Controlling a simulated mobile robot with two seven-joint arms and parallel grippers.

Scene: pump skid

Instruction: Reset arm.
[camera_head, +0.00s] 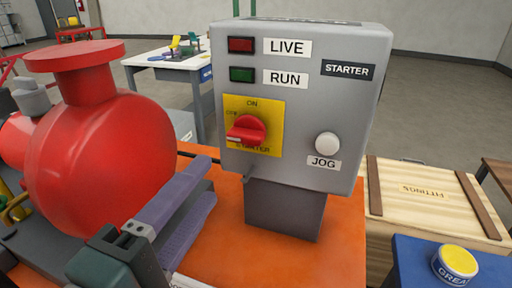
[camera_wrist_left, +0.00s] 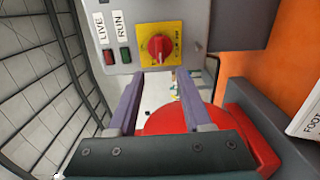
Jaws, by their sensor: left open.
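The starter box (camera_head: 300,90) is a grey box on a dark post. It carries a red rotary switch (camera_head: 247,130) on a yellow plate, a white JOG button (camera_head: 327,145), a dark red LIVE lamp (camera_head: 241,45) and a dark green RUN lamp (camera_head: 242,74). My left gripper (camera_head: 185,205) is open and empty, low and left of the box, apart from it. In the left wrist view the switch (camera_wrist_left: 158,47) appears beyond and between the spread fingers (camera_wrist_left: 155,85). My right gripper is not in view.
A red pump (camera_head: 100,150) stands close left of my left gripper. The orange base (camera_head: 300,265) lies below the box. A wooden FITTINGS crate (camera_head: 425,195) and a grease tin (camera_head: 455,262) on a blue surface are at right. A white table (camera_head: 165,62) stands behind.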

